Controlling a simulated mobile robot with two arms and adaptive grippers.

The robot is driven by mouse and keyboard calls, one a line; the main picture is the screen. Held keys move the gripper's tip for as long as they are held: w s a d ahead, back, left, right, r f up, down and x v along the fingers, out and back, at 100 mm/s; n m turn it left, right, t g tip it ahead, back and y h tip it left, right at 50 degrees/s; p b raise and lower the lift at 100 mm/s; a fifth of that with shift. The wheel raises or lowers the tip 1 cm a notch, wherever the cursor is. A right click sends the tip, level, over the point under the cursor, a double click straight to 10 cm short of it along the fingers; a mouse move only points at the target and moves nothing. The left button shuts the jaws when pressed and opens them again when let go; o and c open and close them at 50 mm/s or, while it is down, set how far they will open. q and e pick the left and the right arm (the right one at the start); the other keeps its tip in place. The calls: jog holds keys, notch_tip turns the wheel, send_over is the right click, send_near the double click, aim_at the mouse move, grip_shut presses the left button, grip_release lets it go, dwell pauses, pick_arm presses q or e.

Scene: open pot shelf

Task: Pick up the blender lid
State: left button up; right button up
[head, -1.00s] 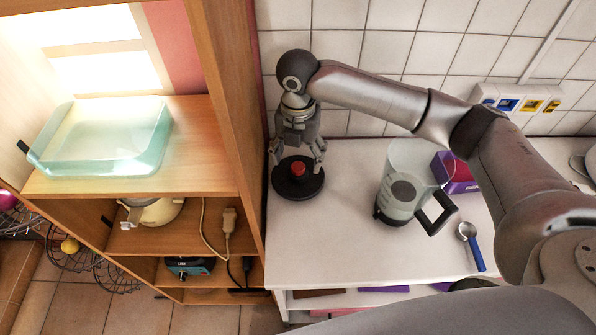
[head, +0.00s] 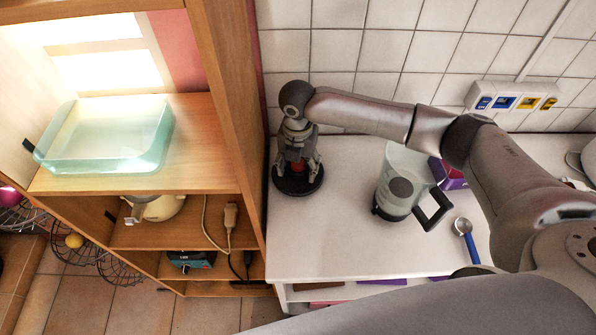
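The blender lid (head: 297,184) is a dark round disc with a red knob in its middle. It lies on the white counter, near the left end beside the wooden shelf. My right gripper (head: 298,168) points down over the lid, with its fingers spread on either side of the red knob. The fingertips are close to the lid's top; I cannot tell whether they touch it. The gripper partly hides the knob. The blender jug (head: 402,180), clear with a dark base and black handle, stands upright to the right. My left gripper is not in view.
A purple box (head: 447,175) stands behind the jug, and a blue-handled spoon (head: 467,240) lies to its right. The wooden shelf (head: 232,130) rises close to the lid's left, holding a glass dish (head: 105,140). The counter (head: 320,235) is clear in front of the lid.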

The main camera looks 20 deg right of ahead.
jog(key=c, duration=0.7)
jog(key=shift+r, duration=0.2)
